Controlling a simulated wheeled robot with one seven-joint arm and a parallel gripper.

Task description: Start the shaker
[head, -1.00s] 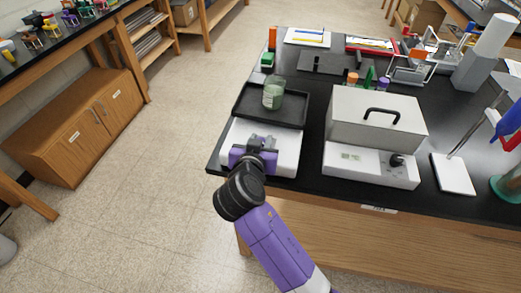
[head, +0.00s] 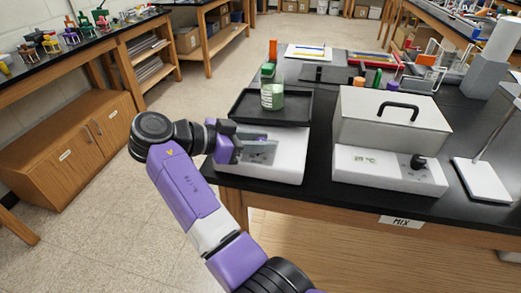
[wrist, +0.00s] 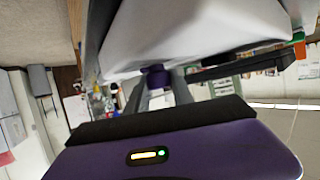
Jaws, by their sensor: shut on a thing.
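The shaker (head: 290,172) has a white base with a black tray (head: 300,119) on top, near the table's left front corner. A glass jar of green liquid (head: 272,97) stands upright on the tray. My gripper (head: 246,146) is at the shaker's front face, coming from the left. In the wrist view, a small dark purple knob (wrist: 155,76) sticks out of the shaker's white body (wrist: 190,30), and the grey fingers (wrist: 160,97) are shut on it. The knob's setting cannot be read. My gripper hides part of the front panel in the head view.
A white lidded unit (head: 390,120) with a black handle, small display and black knob stands right of the shaker. A stand with a white base (head: 482,180) is farther right. Colored caps and racks lie behind. Open floor is at left.

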